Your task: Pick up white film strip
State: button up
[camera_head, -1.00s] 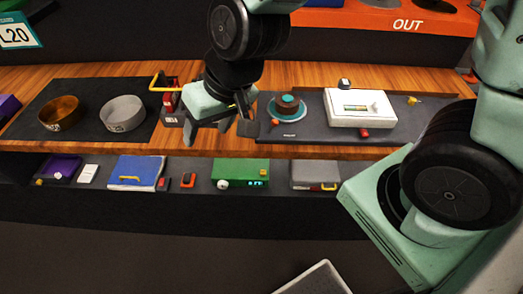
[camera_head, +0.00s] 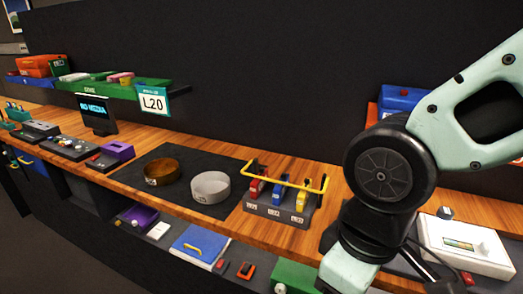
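I cannot pick out a white film strip for certain. A small flat white piece (camera_head: 159,230) lies on the lower shelf between a purple box and a blue box, too small to identify. My gripper (camera_head: 352,272) is at the bottom edge, right of centre, in front of the counter. Its pale green body shows, but its fingertips are cut off or hidden, so I cannot tell whether it is open or holds anything.
A brown bowl (camera_head: 162,171) and a grey bowl (camera_head: 210,187) stand on a dark mat. Right of them is a rack (camera_head: 281,212) with red, blue and yellow items under a yellow bar. A white box (camera_head: 466,244) stands at the right.

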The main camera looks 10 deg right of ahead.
aim_at(482, 250)
jog(key=k+j+u, duration=0.25)
jog(key=j+u, duration=0.2)
jog(key=i+j, duration=0.3)
jog(key=j, duration=0.15)
jog(key=i+j, duration=0.25)
jog(key=j, duration=0.15)
jog(key=z, duration=2.1)
jog(key=i+z, duration=0.1)
jog(key=i+l, duration=0.2)
jog(key=i, duration=0.2)
jog(key=i+l+u, duration=0.1)
jog(key=i+l, duration=0.15)
jog(key=i, duration=0.1)
